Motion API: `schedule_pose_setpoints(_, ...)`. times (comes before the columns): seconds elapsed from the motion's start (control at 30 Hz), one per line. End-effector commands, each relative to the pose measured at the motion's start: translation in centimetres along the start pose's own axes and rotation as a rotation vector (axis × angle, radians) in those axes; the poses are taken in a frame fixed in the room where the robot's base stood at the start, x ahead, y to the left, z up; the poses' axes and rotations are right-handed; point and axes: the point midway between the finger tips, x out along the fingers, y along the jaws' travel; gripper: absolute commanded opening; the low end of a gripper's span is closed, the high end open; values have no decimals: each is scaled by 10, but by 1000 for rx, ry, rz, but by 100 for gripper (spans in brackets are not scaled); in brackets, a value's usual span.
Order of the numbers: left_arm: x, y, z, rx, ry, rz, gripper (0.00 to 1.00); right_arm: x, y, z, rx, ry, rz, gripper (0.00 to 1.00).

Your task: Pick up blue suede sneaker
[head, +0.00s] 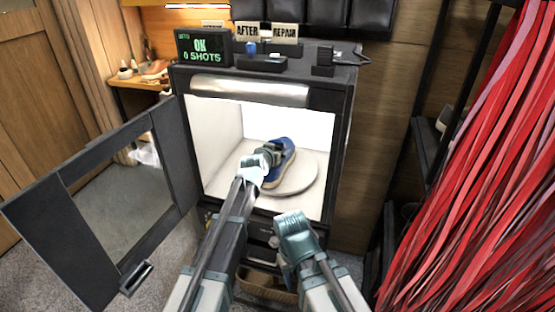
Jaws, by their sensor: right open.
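The blue sneaker (284,172) stands on a pale round turntable (304,183) inside a lit white photo box. It has a light sole edge and points away to the upper right. My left gripper (275,150) reaches through the box's opening and is over the sneaker, overlapping its upper part. Its fingers are small and dark here, so I cannot tell if they are closed on the shoe. My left arm hides part of the turntable's left side. My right gripper (290,218) is open, outside the box, below and in front of its opening.
The box's glass door (118,205) stands swung open to the left. A screen (203,47) reading "OK 0 SHOTS" and "AFTER" and "REPAIR" signs (285,33) sit on top. Red hanging strips (470,160) fill the right side.

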Motion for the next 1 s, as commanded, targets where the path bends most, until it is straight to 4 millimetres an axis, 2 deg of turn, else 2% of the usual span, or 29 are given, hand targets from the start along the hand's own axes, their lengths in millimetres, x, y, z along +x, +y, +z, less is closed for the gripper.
schedule_pose_setpoints(0.03,0,0,0,0,0,0,62,0,0,0,0,0,0,50)
schedule_pose_setpoints(0.3,0,0,0,-1,0,0,14,0,0,0,0,0,0,50)
schedule_pose_setpoints(0.33,0,0,0,-1,1,0,12,0,0,0,0,0,0,50)
schedule_pose_setpoints(0.67,-2,0,-4,-1,1,0,12,-5,0,0,0,0,0,50)
schedule_pose_setpoints(1.0,-15,0,-36,-1,1,0,12,-39,4,2,0,0,0,50)
